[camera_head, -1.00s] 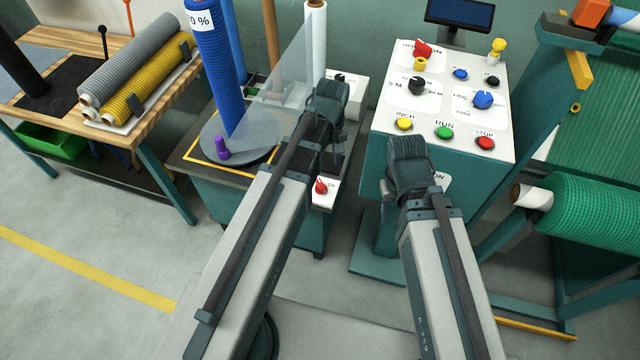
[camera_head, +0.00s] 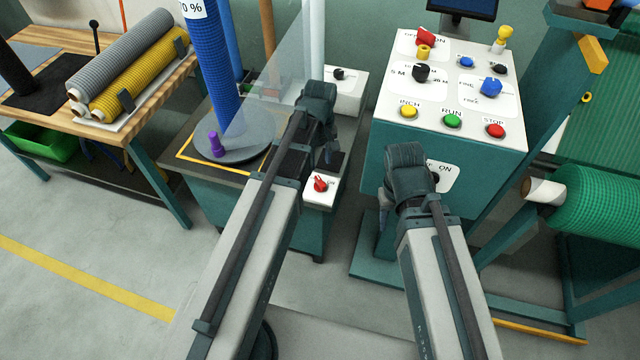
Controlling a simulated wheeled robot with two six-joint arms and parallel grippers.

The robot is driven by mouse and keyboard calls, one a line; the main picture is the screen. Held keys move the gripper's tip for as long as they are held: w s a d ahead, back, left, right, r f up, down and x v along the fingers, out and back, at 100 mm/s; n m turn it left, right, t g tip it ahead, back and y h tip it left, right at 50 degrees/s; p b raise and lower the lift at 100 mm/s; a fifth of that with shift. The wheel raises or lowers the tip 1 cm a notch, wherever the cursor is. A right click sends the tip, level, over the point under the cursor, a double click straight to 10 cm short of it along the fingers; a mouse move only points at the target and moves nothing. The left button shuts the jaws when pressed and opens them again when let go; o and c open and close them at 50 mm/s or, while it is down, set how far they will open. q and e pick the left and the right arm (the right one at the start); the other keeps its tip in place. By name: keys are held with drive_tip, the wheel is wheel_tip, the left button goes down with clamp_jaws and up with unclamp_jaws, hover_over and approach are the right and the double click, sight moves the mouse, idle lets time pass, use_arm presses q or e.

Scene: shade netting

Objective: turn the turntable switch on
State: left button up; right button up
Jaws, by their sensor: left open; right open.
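The turntable (camera_head: 262,135) is a grey disc on a yellow-edged stand, with a tall blue roll (camera_head: 222,80) and a purple knob piece (camera_head: 215,145) on it. A red rotary switch (camera_head: 320,184) sits on a small white plate marked ON at the stand's front right corner. My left gripper (camera_head: 328,158) is open and empty, pointing down just above and behind the red switch in the picture, apart from it as far as I can tell. My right gripper (camera_head: 384,205) is open and empty in front of the control console; its fingers are partly hidden by its own wrist.
The console (camera_head: 448,95) carries several coloured buttons and knobs. A dark switch on a white ON plate (camera_head: 445,178) is on its front, partly behind my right wrist. A clear slanted panel (camera_head: 285,75) stands beside the turntable. A green net roll (camera_head: 600,205) is at the right.

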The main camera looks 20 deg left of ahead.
sight(320, 180)
use_arm(q)
wheel_tip(320, 180, down, 9)
drive_tip(key=b, duration=0.8)
drive_tip(key=shift+f, duration=0.15)
clamp_jaws()
